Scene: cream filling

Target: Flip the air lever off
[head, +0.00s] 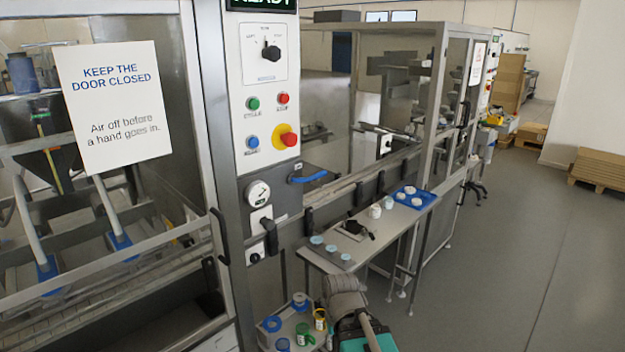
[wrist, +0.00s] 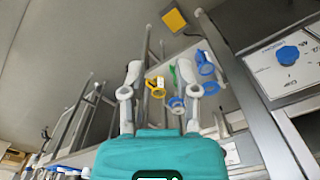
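A blue lever-like handle (head: 308,176) lies nearly level to the right of the control column. Below the column's gauge (head: 258,193) are small white plates with black handles, an upper one (head: 265,222) and a lower one (head: 268,245). I cannot tell which of these is the air lever. My gripper's teal body (head: 368,338) is at the bottom of the head view, well below and right of them; its fingers do not show clearly there. In the wrist view my gripper (wrist: 160,75) has its two fingers wide apart, with nothing between them.
A small cart (head: 268,340) with coloured cups stands left of my arm. A narrow table (head: 330,262) with white tubs and a blue tray (head: 412,198) is beyond it. The glass door (head: 110,200) has a warning sign (head: 112,105). Open floor (head: 500,240) lies right.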

